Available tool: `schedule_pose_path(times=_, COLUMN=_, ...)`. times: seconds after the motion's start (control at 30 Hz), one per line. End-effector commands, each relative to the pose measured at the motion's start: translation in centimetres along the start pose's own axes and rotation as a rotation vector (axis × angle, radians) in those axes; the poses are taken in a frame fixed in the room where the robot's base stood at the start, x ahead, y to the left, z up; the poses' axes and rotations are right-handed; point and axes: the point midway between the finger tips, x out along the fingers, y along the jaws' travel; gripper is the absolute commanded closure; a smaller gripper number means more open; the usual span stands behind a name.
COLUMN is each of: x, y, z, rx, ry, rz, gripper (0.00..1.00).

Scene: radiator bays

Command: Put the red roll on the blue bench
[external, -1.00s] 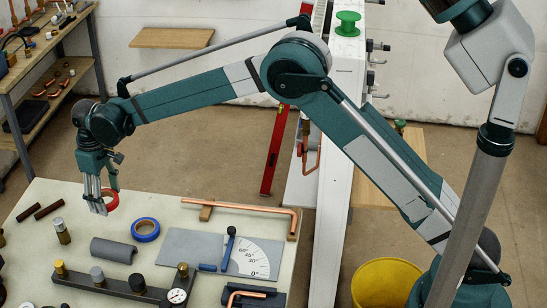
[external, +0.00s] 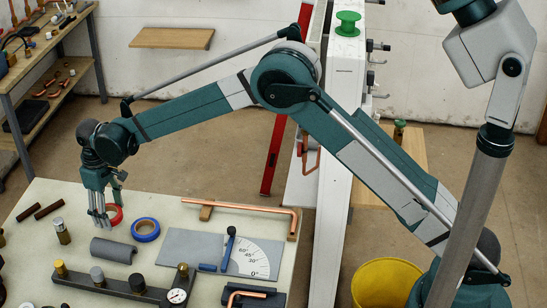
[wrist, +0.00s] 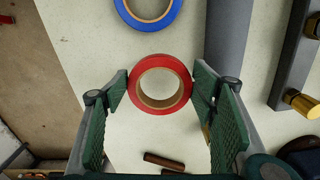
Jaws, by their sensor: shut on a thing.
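The red roll (external: 119,214), a tape ring with a tan core, is between the fingers of my gripper (external: 102,225) over the pale table in the external view. In the wrist view, the red roll (wrist: 160,61) touches the pads of my gripper (wrist: 160,87) on both sides, so the gripper is shut on it. I cannot tell how high the roll is above the table. A bench with blue-grey legs and wooden shelves (external: 95,55) stands at the upper left, partly out of view; I cannot tell if it is the blue bench.
A blue roll (external: 145,229) lies on the pale table (external: 160,195) close to the red one. A yellow bucket (external: 384,280) stands right.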

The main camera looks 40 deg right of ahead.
Motion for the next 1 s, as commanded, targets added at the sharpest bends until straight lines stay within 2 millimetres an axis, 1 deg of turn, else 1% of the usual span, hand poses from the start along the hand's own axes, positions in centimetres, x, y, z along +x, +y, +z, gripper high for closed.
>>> schedule_pose_path(times=0.33, x=0.2, y=0.0, z=0.0, rx=0.000, ry=0.000, rz=0.000, gripper=0.58)
schedule_pose_path(times=0.43, x=0.9, y=0.0, z=0.0, rx=0.000, ry=0.000, rz=0.000, gripper=0.58)
schedule_pose_path(times=0.6, x=2.7, y=0.0, z=0.0, rx=0.000, ry=0.000, rz=0.000, gripper=0.58)
schedule_pose_path(times=0.7, x=3.5, y=0.0, z=0.0, rx=0.000, ry=0.000, rz=0.000, gripper=0.58)
schedule_pose_path(times=1.0, x=3.8, y=0.0, z=0.0, rx=0.000, ry=0.000, rz=0.000, gripper=0.58)
